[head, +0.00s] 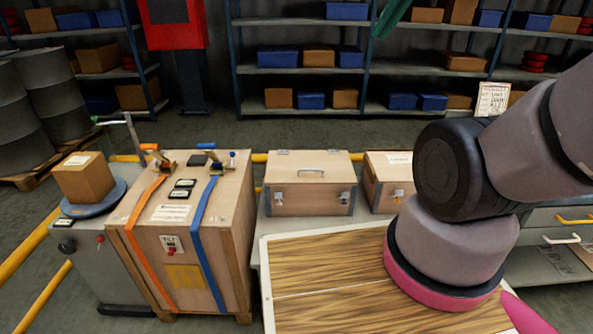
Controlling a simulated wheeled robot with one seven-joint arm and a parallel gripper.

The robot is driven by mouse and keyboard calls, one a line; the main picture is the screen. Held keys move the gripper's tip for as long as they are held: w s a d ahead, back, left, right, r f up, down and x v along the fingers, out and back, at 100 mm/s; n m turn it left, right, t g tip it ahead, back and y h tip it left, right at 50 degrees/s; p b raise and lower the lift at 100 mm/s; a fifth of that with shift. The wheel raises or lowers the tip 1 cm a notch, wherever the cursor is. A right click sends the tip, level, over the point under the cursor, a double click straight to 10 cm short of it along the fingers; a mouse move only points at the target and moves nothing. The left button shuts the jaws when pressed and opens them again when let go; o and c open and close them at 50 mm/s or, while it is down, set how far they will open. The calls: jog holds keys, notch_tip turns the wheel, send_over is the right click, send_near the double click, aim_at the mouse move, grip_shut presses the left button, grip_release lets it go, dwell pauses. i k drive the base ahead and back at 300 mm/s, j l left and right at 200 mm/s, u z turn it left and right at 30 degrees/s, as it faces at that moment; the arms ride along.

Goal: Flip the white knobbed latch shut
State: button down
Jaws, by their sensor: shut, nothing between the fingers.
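A small wooden chest (311,184) with a top handle stands on the bench behind the striped wood board. Its front carries two small pale latches, a left latch (279,198) and a right latch (344,197). A second wooden box (378,186) to its right has a small whitish latch (398,194) on its front, and my arm partly covers this box's right side. The latches are too small to tell which is the white knobbed one, or whether each is open or shut. My arm comes in from the right; my gripper's fingers are out of view.
A wooden crate (233,240) with orange and blue straps stands left of the bench. A striped wood board (330,290) lies in front of the chest. A carton (84,178) sits on a round plate at the left. Shelves and barrels stand behind.

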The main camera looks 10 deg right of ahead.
aim_at(277, 195)
jog(key=j+z, duration=0.25)
jog(key=j, duration=0.4)
jog(key=j+z, duration=0.3)
jog(key=j, duration=0.3)
jog(key=k+j+z, duration=0.1)
jog(key=j+z, duration=0.15)
jog(key=j, duration=0.4)
